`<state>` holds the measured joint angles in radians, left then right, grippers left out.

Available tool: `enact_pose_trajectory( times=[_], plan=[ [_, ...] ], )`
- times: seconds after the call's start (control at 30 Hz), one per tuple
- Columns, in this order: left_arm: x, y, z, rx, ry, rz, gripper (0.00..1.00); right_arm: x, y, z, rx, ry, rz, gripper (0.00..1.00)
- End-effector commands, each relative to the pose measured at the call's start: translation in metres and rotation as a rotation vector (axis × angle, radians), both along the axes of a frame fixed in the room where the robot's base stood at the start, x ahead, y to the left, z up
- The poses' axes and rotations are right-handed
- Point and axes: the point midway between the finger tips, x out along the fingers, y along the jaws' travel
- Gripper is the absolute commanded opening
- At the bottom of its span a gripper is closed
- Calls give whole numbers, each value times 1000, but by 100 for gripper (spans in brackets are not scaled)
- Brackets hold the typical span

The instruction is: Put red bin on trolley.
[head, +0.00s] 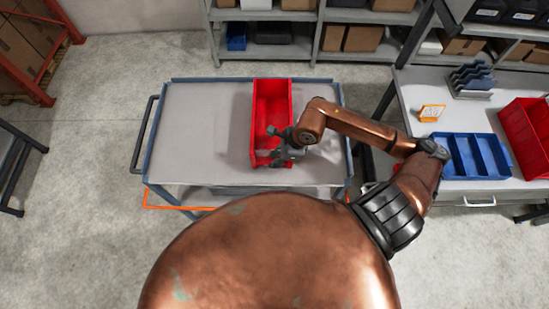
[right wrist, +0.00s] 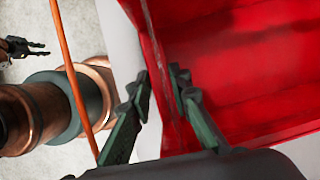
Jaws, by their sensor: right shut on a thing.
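The red bin (head: 272,102) is long and open-topped, and sits over the right half of the trolley's grey top (head: 200,130). I cannot tell if it rests fully on that top. My right gripper (head: 280,152) is at the bin's near end, shut on its wall. In the right wrist view, the fingers (right wrist: 160,105) stand on either side of the red bin's wall (right wrist: 225,80), and the bin's inside looks empty. My left gripper (right wrist: 38,48) shows small at the left edge of that view, its two fingers apart and empty.
Shelves with boxes (head: 362,38) stand behind the trolley. The trolley's left half is clear.

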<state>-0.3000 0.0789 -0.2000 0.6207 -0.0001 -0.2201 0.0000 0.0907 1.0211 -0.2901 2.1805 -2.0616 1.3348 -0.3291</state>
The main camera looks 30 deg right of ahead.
Motion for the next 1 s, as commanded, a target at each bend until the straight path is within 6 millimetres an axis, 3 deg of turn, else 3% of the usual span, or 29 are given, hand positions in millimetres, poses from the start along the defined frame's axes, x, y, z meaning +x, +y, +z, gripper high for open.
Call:
enact_pose_trajectory(
  times=[0.07,0.1,0.3,0.67,0.77,1.0],
  plan=[
    [0,0,0,0,0,0,28,0,0,0,0,0,1,0],
    [0,0,0,0,0,0,28,-1,0,-1,0,3,0,21],
    [0,1,0,1,0,0,28,-1,0,0,0,2,0,34],
    [0,1,-1,1,1,0,28,-1,-2,4,-1,0,0,35],
    [-1,1,-3,1,1,0,28,-3,-5,13,-3,-1,-1,35],
    [-2,1,-9,1,3,-1,28,-16,-21,57,-6,0,-1,35]
  ],
)
